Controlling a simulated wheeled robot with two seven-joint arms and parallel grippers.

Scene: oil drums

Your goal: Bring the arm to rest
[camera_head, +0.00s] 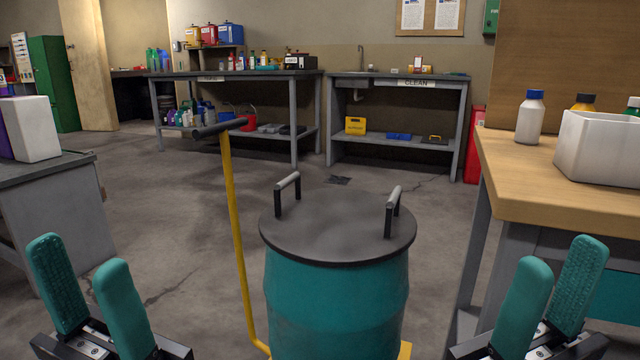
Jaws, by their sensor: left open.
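My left gripper (92,290) is at the lower left of the head view. Its two teal fingers stand apart with nothing between them. My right gripper (548,290) is at the lower right, its teal fingers also apart and empty. Both are clear of the teal drum (336,305), which stands upright between them. The drum has a dark grey lid (335,228) with two upright handles, a left one (287,186) and a right one (393,205). The drum's lower part is cut off by the frame.
A yellow cart pole (236,230) with a dark crossbar rises left of the drum. A wooden workbench (520,195) with a white bin (600,150) and bottles stands at right. A grey table (40,170) is at left. Open floor (180,220) lies toward the back benches.

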